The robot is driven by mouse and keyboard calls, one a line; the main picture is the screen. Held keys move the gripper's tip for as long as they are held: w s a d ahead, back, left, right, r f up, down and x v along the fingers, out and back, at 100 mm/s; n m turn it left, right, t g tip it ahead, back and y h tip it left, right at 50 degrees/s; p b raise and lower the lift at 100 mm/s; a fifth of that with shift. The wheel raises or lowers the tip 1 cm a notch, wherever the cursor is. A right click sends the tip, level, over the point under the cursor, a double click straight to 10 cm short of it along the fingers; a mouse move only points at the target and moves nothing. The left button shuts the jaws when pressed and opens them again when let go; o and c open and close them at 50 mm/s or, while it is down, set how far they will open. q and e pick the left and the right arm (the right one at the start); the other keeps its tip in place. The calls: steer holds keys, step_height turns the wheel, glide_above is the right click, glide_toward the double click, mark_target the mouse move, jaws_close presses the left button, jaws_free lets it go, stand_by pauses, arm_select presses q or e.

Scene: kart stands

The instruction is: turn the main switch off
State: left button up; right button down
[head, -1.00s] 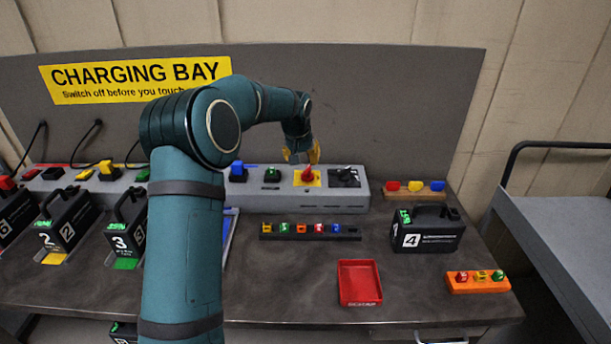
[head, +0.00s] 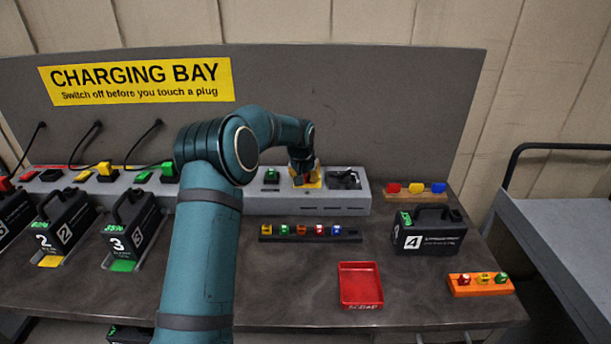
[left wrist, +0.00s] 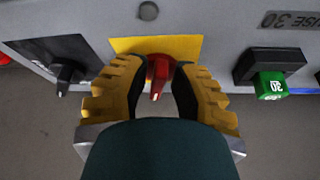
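The main switch is a red knob (left wrist: 158,72) on a yellow plate (left wrist: 188,46) on the front of the grey charging unit. In the left wrist view its white-marked end points toward the bottom of the picture. In the head view my left gripper (head: 304,172) is at the yellow plate and mostly hides the knob. My right gripper is not in view.
A black rotary switch (head: 345,180) sits right of the yellow plate, and a green plug (head: 271,175) sits left of it. A rack of small coloured parts (head: 310,233), a red scrap tray (head: 360,285) and battery 4 (head: 428,232) stand on the bench.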

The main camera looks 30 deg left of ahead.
arm_select(q)
jaws_close()
steer(key=shift+d, duration=0.1)
steer(key=shift+d+n+g+y, duration=0.2)
steer(key=shift+n+g+y, duration=0.25)
steer(key=shift+n, duration=1.15)
steer(key=o, duration=0.5)
jaws_free()
steer(key=shift+w+f, duration=0.1)
steer(key=shift+r+t, duration=0.2)
steer(key=shift+t, duration=0.05)
steer(key=v, duration=1.1)
steer(key=shift+r, duration=0.35)
steer(key=shift+d, duration=0.15)
